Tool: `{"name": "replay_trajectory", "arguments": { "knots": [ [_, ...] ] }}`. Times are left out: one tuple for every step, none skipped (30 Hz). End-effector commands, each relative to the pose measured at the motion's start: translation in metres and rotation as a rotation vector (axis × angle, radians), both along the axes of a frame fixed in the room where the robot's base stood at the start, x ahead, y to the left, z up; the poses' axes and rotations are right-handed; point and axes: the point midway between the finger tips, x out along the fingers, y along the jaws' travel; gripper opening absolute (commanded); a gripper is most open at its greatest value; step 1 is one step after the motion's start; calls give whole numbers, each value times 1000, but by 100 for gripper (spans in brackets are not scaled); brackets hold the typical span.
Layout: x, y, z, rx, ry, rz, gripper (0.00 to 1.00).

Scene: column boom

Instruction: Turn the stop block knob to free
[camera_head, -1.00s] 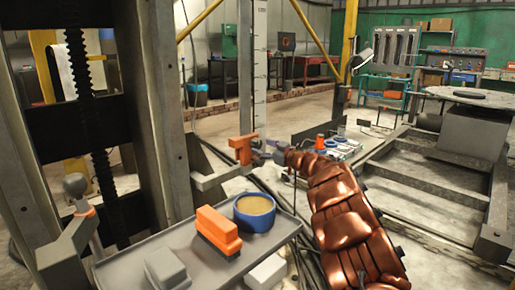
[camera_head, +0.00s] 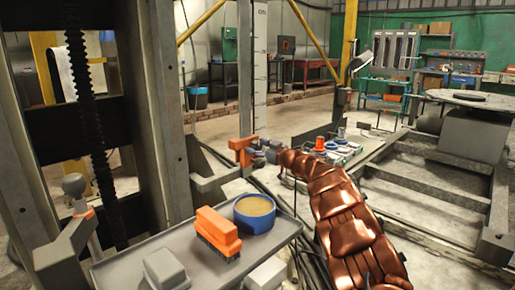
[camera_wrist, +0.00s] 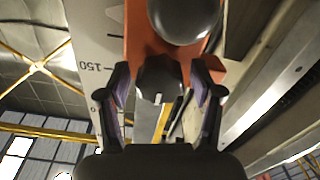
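The orange stop block (camera_head: 241,148) sits by the white graduated scale (camera_head: 260,70) in the head view. In the wrist view its orange face (camera_wrist: 139,40) is behind a dark round knob (camera_wrist: 160,80) with a short white pointer mark at its lower edge. My gripper (camera_wrist: 160,92) is open, one finger on each side of the knob, with small gaps showing. In the head view my gripper (camera_head: 268,152) is close beside the block, and the knob is hidden or too small to tell there. Any label for free is not readable.
A dark ball (camera_wrist: 185,18) is just above the knob in the wrist view. A grey tray (camera_head: 130,268) with an orange brush (camera_head: 217,232) and a blue bowl (camera_head: 254,213) is in the foreground. A steel column (camera_head: 155,110) stands at left.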

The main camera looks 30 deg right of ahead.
Motion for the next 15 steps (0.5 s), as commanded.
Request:
{"name": "replay_trajectory", "arguments": {
  "knots": [
    [0,0,0,0,0,0,57],
    [0,0,0,0,0,0,54],
    [0,0,0,0,0,0,50],
    [0,0,0,0,0,0,47],
    [0,0,0,0,0,0,44],
    [0,0,0,0,0,0,39],
    [0,0,0,0,0,0,36],
    [0,0,0,0,0,0,33],
    [0,0,0,0,0,0,29],
    [0,0,0,0,0,0,26],
    [0,0,0,0,0,0,23],
    [0,0,0,0,0,0,19],
    [0,0,0,0,0,0,15],
    [0,0,0,0,0,0,12],
    [0,0,0,0,0,0,10]
  ]
}}
